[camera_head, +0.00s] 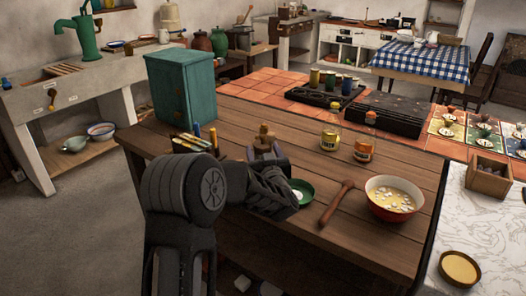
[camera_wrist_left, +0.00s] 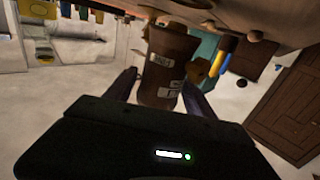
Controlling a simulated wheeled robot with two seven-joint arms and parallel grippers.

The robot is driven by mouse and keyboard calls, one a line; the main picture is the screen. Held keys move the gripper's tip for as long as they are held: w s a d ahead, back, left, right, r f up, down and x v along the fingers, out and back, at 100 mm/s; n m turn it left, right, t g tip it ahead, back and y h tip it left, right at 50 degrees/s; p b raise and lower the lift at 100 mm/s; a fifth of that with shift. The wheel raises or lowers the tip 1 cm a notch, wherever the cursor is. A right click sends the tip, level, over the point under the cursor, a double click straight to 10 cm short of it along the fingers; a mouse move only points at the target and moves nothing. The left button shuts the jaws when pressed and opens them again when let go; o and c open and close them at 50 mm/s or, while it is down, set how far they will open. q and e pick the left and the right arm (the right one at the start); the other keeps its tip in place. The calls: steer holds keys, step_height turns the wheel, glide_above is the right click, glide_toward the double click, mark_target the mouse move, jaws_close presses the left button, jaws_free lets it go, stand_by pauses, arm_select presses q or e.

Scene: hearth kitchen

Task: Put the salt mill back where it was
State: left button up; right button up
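The salt mill, a brown wooden mill with a round knob on top (camera_head: 264,132), stands upright near the left part of the wooden table. In the left wrist view the mill (camera_wrist_left: 164,68) is seen close up, with small pale labels on its side. My left gripper (camera_wrist_left: 162,88) has one finger on each side of the mill and looks shut on it. In the head view my left gripper (camera_head: 265,152) is partly hidden by my own forearm. The mill's lower part is hidden there, so I cannot tell whether it touches the table. My right gripper is not in view.
A teal cabinet (camera_head: 181,85) stands behind left. A green dish (camera_head: 302,188), a wooden mallet-like tool (camera_head: 336,204) and a red bowl (camera_head: 394,184) lie right of my gripper. Yellow (camera_head: 330,141) and orange (camera_head: 363,149) jars stand behind. Bare planks lie between them.

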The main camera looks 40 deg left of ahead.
arm_select(q)
steer(key=shift+o, duration=0.8)
steer(key=shift+r, duration=0.1)
steer(key=shift+r, duration=0.1)
steer(key=v, duration=1.2)
